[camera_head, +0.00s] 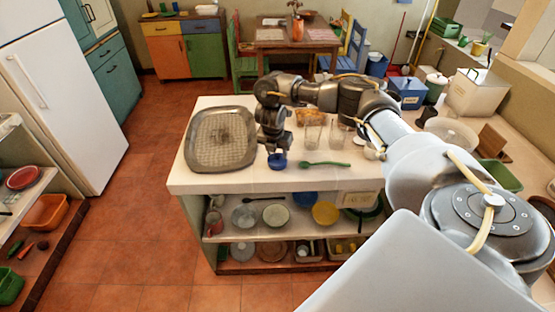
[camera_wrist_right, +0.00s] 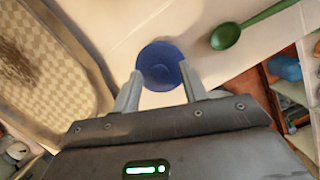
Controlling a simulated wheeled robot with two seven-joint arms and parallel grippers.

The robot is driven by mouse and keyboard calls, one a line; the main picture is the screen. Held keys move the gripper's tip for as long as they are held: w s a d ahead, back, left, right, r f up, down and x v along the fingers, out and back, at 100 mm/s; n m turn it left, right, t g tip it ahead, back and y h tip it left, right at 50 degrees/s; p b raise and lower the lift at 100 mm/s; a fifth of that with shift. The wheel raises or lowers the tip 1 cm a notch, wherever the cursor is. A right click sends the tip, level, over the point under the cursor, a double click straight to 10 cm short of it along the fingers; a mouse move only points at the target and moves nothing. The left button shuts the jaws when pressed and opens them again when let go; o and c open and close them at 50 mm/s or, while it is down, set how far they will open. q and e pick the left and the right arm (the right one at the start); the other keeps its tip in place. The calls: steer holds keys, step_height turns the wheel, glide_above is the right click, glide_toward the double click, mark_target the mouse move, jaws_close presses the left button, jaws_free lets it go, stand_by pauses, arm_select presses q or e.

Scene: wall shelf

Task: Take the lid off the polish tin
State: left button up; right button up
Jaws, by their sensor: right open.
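A small round blue tin (camera_head: 277,161) stands on the white counter top near its front edge. In the right wrist view the tin's blue round top (camera_wrist_right: 160,64) shows from above, between and just beyond my fingertips. I cannot tell whether the blue top is a separate lid. My right gripper (camera_head: 274,147) points down above the tin in the head view. In the wrist view my right gripper (camera_wrist_right: 160,88) is open, one finger on each side of the near part of the tin. Whether the fingers touch it I cannot tell. My left gripper is not in view.
A large grey tray (camera_head: 222,140) lies left of the tin. A green spoon (camera_head: 324,164) lies close on its right. Glasses (camera_head: 312,137) stand behind the spoon. The counter's front edge (camera_head: 270,187) is near, with shelves of bowls below.

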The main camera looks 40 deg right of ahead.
steer(key=shift+d+f, duration=0.15)
steer(key=shift+f, duration=0.25)
steer(key=shift+r, duration=0.1)
jaws_close()
steer(key=shift+r, duration=0.15)
